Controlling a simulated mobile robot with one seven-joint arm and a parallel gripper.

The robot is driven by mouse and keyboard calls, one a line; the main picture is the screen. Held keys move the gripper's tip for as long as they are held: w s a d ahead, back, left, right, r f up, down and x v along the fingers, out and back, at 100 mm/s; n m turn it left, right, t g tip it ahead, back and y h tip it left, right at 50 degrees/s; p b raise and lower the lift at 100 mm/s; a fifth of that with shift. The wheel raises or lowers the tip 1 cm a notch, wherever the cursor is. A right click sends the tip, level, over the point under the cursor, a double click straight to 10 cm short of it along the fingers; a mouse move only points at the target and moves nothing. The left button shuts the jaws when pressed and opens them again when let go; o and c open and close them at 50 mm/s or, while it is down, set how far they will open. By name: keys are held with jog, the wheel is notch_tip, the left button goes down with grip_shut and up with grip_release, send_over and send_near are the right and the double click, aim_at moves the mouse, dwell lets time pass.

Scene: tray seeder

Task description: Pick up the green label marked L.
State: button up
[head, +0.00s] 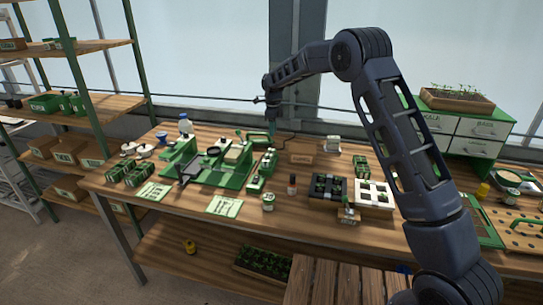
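I cannot make out a green label marked L; any lettering this small is unreadable in the head view. Two pale green cards lie flat at the front of the workbench, a left card (153,192) and a right card (224,206), with dark print I cannot read. A green tray seeder (222,165) stands behind them. My arm reaches up and over from the right, and my gripper (271,128) hangs downward above the back of the bench, just right of the seeder. Its fingers are too small and dark to show whether they are open or hold anything.
The wooden workbench (330,225) also carries a black seedling tray (327,190), a white tray (373,194), small jars and green boxes (125,172). A green drawer cabinet (470,127) stands at the back right. Shelves (90,105) stand at left. The bench's front edge has bare wood.

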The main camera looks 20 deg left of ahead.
aim_at(272, 150)
jog(key=shift+s+a+f, duration=0.1)
jog(key=shift+a+f, duration=0.05)
jog(key=shift+f, duration=2.75)
jog(key=shift+a+f, duration=0.15)
jog(key=shift+f, duration=2.7)
grip_shut()
